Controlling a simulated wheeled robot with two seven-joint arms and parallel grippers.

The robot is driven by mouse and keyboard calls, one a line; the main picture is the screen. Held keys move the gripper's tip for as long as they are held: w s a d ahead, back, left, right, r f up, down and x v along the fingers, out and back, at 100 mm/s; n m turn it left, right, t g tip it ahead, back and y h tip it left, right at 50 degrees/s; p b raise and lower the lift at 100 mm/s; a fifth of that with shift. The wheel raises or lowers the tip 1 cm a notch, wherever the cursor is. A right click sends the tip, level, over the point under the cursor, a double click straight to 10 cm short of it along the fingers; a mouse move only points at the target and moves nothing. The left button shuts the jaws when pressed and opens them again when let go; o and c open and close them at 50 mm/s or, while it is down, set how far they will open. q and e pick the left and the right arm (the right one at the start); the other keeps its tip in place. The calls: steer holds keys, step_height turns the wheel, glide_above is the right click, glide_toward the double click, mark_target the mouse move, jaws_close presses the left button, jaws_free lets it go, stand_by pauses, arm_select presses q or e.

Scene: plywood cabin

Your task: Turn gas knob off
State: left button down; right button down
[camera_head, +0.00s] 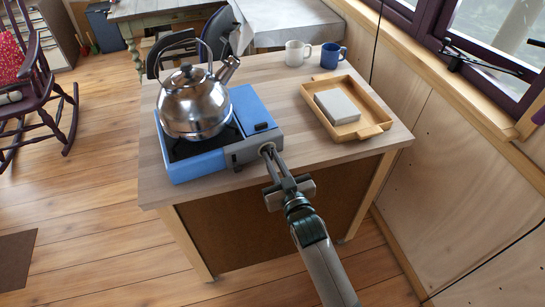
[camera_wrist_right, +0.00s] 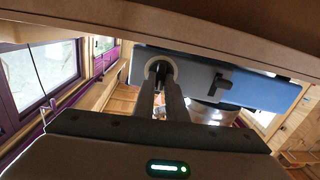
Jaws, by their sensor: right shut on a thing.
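The blue and grey portable gas stove (camera_head: 248,113) stands on the wooden table, with a shiny kettle (camera_head: 194,103) on its burner. The gas knob (camera_head: 267,148) is at the right end of the stove's front face. My left gripper is not in view.
A wooden tray (camera_head: 375,128) holding a grey block (camera_head: 337,107) lies right of the stove. A white mug (camera_head: 295,53) and a blue mug (camera_head: 332,55) stand at the table's back. A plywood wall and windows are on the right.

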steer(key=shift+s+a+f, duration=0.1)
steer(key=shift+a, duration=0.05)
steer(key=c, duration=1.7)
jaws_free()
steer(key=shift+a, duration=0.1)
steer(key=shift+d, duration=0.2)
steer(key=shift+s, duration=0.15)
steer(key=shift+p+v, duration=1.75)
steer(key=shift+v, duration=1.6)
